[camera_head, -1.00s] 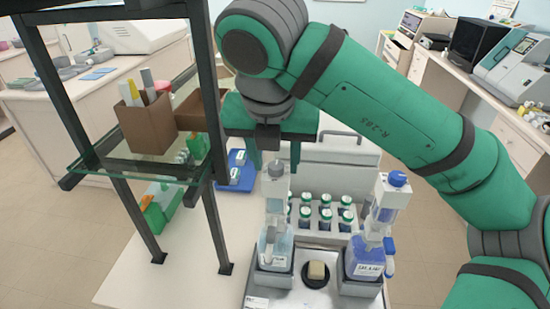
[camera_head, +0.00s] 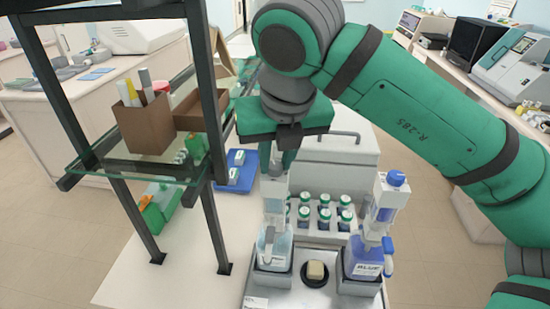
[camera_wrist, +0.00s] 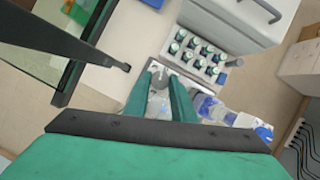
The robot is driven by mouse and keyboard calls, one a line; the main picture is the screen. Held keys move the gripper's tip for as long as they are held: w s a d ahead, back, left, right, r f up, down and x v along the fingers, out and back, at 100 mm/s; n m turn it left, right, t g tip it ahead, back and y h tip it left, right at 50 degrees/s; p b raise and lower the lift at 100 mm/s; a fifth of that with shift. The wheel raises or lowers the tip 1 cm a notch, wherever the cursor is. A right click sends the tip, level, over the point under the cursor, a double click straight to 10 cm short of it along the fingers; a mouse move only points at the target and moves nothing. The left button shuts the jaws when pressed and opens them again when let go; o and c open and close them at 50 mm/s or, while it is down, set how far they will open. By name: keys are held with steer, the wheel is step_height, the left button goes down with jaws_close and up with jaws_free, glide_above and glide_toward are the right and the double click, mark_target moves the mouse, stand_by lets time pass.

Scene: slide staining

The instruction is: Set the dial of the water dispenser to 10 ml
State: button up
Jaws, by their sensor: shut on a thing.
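The water dispenser (camera_head: 274,242) is the clear bottle with a pale pump on the left of the metal tray in the head view. Its upright pump column rises to my gripper (camera_head: 283,165), which points straight down over it. The fingers close around the grey top of the dispenser, where the dial sits, and hide most of it. In the wrist view my gripper (camera_wrist: 160,75) has the grey dispenser top (camera_wrist: 161,82) between its two green fingers. The dial's marks are too small to read.
A blue-filled dispenser (camera_head: 368,255) stands to the right, with a small block in a dark round holder (camera_head: 314,274) between them. A rack of several green-capped vials (camera_head: 324,213) stands behind. A glass shelf (camera_head: 150,167) with a dark frame is close on the left.

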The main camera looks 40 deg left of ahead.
steer(key=n, duration=0.1)
steer(key=n+g, duration=0.1)
steer(key=n, duration=0.1)
steer(key=shift+w+d+n+y, duration=0.1)
steer(key=shift+w+n+y, duration=0.1)
steer(key=shift+n+y, duration=0.15)
steer(key=n+g, duration=0.1)
steer(key=n, duration=0.2)
steer(key=shift+w+n+g, duration=0.1)
steer(key=shift+n+g, duration=0.15)
steer(key=shift+g, duration=0.05)
steer(key=n+g, duration=0.1)
steer(key=n, duration=0.2)
steer(key=n+g, duration=0.1)
steer(key=n, duration=0.2)
steer(key=shift+w+n+g, duration=0.2)
steer(key=shift+n+g, duration=0.1)
steer(key=o, duration=1.1)
steer(key=shift+c, duration=0.2)
steer(key=shift+r, duration=0.1)
steer(key=v, duration=1)
steer(key=shift+r, duration=0.4)
